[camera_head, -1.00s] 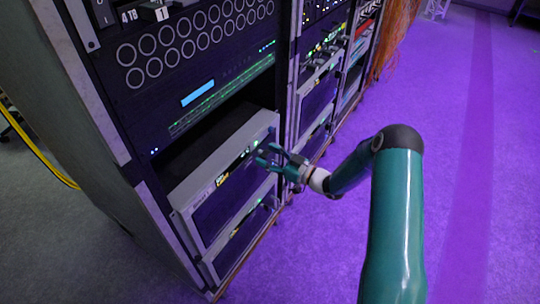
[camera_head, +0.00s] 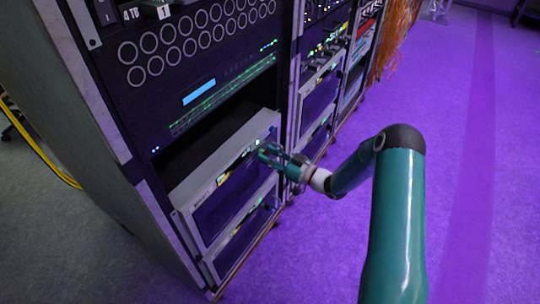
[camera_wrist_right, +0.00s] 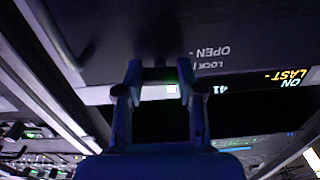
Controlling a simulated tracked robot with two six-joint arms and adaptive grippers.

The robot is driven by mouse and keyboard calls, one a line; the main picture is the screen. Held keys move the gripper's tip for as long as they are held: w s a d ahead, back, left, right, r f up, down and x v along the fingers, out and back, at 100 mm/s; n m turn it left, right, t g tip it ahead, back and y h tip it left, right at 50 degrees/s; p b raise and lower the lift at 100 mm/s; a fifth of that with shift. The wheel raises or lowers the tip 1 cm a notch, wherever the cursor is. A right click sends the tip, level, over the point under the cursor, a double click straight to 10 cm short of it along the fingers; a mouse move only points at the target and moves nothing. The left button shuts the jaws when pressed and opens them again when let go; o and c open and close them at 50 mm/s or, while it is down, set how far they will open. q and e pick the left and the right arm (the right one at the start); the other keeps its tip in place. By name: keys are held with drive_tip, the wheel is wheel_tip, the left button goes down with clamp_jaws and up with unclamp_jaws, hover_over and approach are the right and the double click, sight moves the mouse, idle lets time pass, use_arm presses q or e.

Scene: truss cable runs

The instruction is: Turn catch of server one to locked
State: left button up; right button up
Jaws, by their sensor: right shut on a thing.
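Server one (camera_head: 226,170) is the light-grey unit in the lower part of the near rack. My right gripper (camera_head: 265,152) reaches it from the right and is at the right end of its front. In the right wrist view the two fingers of my right gripper (camera_wrist_right: 159,78) are shut on the dark catch (camera_wrist_right: 157,62), which is mostly in shadow between the fingertips. Upside-down lettering reading "OPEN" and "LOCK" (camera_wrist_right: 209,58) is beside it. The catch's exact angle is hard to tell. My left gripper is not in view.
The rack's other units (camera_head: 200,45) stand above, with a dark gap over the server. Another similar unit (camera_head: 240,240) is below it. A second rack (camera_head: 318,90) stands behind to the right. Open purple-lit floor (camera_head: 480,200) lies at the right.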

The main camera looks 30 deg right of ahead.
drive_tip(key=m, duration=0.7)
drive_tip(key=shift+d+m+b, duration=0.2)
drive_tip(key=shift+m+b, duration=0.1)
drive_tip(key=shift+m+p, duration=0.7)
drive_tip(key=shift+m, duration=4)
drive_tip(key=o, duration=1.1)
drive_tip(key=shift+o, duration=0.3)
drive_tip(key=shift+a, duration=0.1)
